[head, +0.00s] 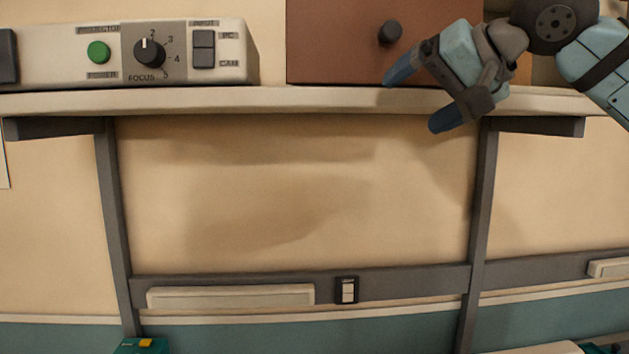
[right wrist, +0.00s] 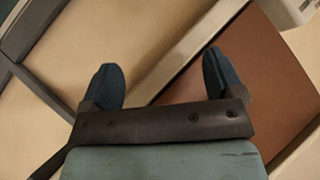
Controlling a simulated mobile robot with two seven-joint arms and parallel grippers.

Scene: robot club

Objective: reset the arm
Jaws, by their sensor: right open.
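My right gripper (head: 418,98) is at the upper right of the head view, in front of the shelf edge and the brown cabinet. Its two blue fingers are spread apart, with nothing between them. In the right wrist view both fingers (right wrist: 165,82) stand apart, with the shelf edge and the wall behind them. Whether the lower finger touches the shelf edge I cannot tell. My left gripper is not in view.
The shelf (head: 330,101) holds a brown cabinet (head: 335,45) with a dark knob (head: 390,32) and a projector panel (head: 125,35) with a green button and focus dial. Below are a grey frame (head: 400,279) and a small switch (head: 347,290). The space beneath the shelf looks clear.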

